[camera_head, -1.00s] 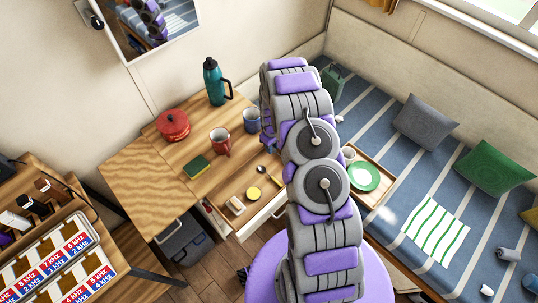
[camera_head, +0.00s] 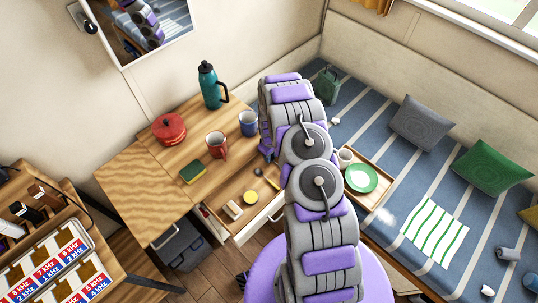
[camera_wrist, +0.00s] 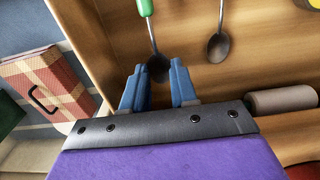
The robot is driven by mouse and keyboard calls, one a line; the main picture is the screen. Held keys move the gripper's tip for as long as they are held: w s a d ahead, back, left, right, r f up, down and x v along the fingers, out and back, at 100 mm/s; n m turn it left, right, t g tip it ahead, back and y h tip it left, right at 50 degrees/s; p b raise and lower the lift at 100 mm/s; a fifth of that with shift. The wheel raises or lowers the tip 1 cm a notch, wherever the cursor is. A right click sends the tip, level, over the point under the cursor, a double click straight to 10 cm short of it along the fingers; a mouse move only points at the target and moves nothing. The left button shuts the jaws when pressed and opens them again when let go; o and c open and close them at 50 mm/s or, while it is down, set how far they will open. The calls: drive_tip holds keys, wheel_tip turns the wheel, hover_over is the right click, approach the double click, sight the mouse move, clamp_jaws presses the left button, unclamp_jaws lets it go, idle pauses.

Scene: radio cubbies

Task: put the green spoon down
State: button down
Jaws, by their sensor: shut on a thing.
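The green spoon has a green handle (camera_wrist: 146,7) and a dark bowl (camera_wrist: 158,68), seen in the wrist view. My gripper (camera_wrist: 158,84) has its two blue fingers on either side of the bowl, shut on it. The handle points away from the gripper, toward the top edge. Wooden boards lie behind the spoon; how far it is above them I cannot tell. In the head view my arm hides the gripper and the green spoon.
A second, dark spoon (camera_wrist: 218,46) and a beige roll (camera_wrist: 281,99) lie to the right in the wrist view. A plaid box (camera_wrist: 45,82) is at left, beyond a wooden wall. The head view shows an open drawer (camera_head: 262,222) holding a yellow disc (camera_head: 250,197).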

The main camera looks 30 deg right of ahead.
drive_tip(key=shift+d+f, duration=0.2)
drive_tip(key=shift+d, duration=0.15)
drive_tip(key=c, duration=1.3)
unclamp_jaws()
drive_tip(key=o, duration=0.4)
drive_tip(key=shift+a, duration=0.35)
